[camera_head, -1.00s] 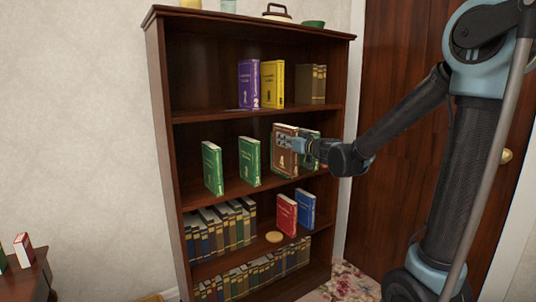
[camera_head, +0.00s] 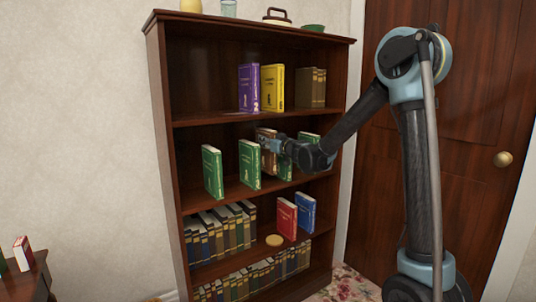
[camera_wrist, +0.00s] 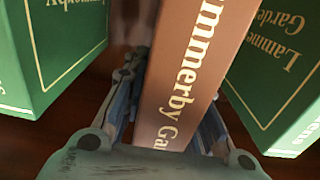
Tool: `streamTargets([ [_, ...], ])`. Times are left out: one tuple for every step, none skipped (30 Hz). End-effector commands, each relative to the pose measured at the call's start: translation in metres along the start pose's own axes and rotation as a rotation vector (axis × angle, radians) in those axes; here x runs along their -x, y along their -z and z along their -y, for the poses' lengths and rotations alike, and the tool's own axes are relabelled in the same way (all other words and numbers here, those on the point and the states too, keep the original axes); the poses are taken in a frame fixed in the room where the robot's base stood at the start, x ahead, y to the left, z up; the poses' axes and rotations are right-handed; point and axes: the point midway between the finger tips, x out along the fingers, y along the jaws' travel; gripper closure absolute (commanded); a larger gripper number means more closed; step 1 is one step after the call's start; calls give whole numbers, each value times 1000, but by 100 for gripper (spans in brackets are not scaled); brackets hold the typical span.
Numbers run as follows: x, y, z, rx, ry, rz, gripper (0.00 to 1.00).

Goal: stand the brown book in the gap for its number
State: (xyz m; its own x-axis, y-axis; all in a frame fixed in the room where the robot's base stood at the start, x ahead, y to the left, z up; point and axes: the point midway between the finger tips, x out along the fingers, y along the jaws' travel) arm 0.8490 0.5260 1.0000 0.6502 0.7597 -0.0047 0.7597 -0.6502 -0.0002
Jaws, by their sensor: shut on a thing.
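My gripper (camera_head: 276,146) is shut on the brown book (camera_head: 264,133) at the middle-upper shelf of the bookcase. In the wrist view the brown book (camera_wrist: 190,75) stands between my two fingers, with pale lettering on its face. It sits between a green book on the left (camera_wrist: 50,50) and a green book on the right (camera_wrist: 285,80). In the head view, green books (camera_head: 212,172) and (camera_head: 249,165) stand left of it, and green (camera_head: 310,142) shows to its right, partly behind my arm. The brown book's lower part and its number are hidden.
The shelf above holds a purple book (camera_head: 249,88), a yellow book (camera_head: 272,88) and brown volumes (camera_head: 311,88). The bookcase (camera_head: 160,130) side walls bound the shelves.

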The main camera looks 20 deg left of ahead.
Motion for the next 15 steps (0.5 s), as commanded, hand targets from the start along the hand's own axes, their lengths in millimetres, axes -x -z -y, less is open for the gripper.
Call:
streamTargets([
  [-1, -5, 0, 0, 0, 0, 100],
  [-1, -7, 0, 0, 0, 0, 100],
  [0, -9, 0, 0, 0, 0, 100],
  [0, -10, 0, 0, 0, 0, 100],
  [0, -11, 0, 0, 0, 0, 100],
  [0, -12, 0, 0, 0, 0, 100],
  [0, -14, 0, 0, 0, 0, 100],
  [0, -15, 0, 0, 0, 0, 100],
  [0, -18, 0, 0, 0, 0, 100],
  [0, -22, 0, 0, 0, 0, 100],
  [0, -25, 0, 0, 0, 0, 100],
  [-1, -30, 0, 0, 0, 0, 100],
  [0, -34, 0, 0, 0, 0, 100],
  [0, -38, 0, 0, 0, 0, 100],
  [0, -43, 0, 0, 0, 0, 100],
])
